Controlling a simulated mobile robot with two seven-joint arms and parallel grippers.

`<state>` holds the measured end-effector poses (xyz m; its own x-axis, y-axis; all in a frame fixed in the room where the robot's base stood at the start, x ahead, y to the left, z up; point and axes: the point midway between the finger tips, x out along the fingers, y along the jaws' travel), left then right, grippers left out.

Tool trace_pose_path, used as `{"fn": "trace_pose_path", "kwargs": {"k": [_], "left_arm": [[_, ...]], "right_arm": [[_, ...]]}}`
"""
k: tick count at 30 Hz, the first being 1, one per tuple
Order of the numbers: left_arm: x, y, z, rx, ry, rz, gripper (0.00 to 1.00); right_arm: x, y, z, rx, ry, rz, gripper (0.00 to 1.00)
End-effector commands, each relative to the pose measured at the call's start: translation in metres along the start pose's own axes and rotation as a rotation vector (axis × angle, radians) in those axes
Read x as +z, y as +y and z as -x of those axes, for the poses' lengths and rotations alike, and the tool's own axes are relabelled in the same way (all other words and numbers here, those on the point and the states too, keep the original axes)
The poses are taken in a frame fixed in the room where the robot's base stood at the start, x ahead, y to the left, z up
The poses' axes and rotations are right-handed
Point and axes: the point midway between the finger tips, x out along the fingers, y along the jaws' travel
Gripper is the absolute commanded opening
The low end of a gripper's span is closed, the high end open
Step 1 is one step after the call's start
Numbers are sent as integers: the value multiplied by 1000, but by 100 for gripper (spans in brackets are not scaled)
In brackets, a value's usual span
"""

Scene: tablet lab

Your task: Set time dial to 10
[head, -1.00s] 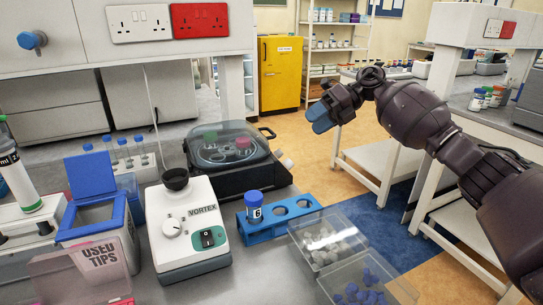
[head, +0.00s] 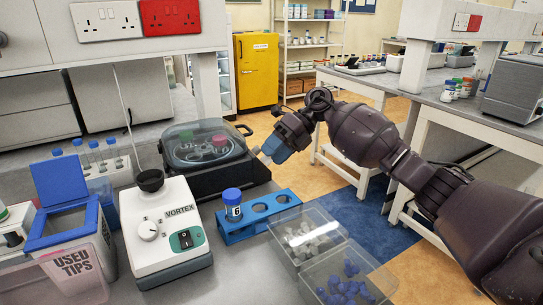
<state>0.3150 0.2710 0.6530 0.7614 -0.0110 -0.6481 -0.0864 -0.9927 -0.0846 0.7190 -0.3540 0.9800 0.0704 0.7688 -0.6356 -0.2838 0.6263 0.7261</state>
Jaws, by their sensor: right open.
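A black centrifuge (head: 215,176) with a clear lid stands at the back of the bench, with colored tubes visible inside. A small pale knob-like part (head: 266,159) shows at its right side, partly hidden by my right gripper; I cannot read any marks on it. My right gripper (head: 274,151), with blue fingertips, is open and empty, close beside that part; I cannot tell whether it touches. A white vortex mixer (head: 167,235) stands in front, with a round white dial (head: 148,230) whose numbers are too small to read. My left gripper is not in view.
A blue rack (head: 272,215) holding one blue-capped tube (head: 232,204) and clear bins (head: 345,255) with caps stand in front of the centrifuge. A used tips box (head: 72,270) is at left. The floor beyond the bench's right edge is open.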

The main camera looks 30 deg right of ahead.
Motion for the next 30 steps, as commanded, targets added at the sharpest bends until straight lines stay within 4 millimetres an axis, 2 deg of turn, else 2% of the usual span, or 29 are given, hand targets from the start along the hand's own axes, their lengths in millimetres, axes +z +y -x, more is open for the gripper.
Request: {"fn": "trace_pose_path", "kwargs": {"k": [5,14,24,30], "left_arm": [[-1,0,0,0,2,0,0],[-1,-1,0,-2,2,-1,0],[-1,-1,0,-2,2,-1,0],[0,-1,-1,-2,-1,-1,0]], "right_arm": [[0,1,-11,1,1,1,53],[0,1,-12,0,0,1,53],[0,0,-12,1,0,1,4],[0,0,-13,0,0,13,4]]}}
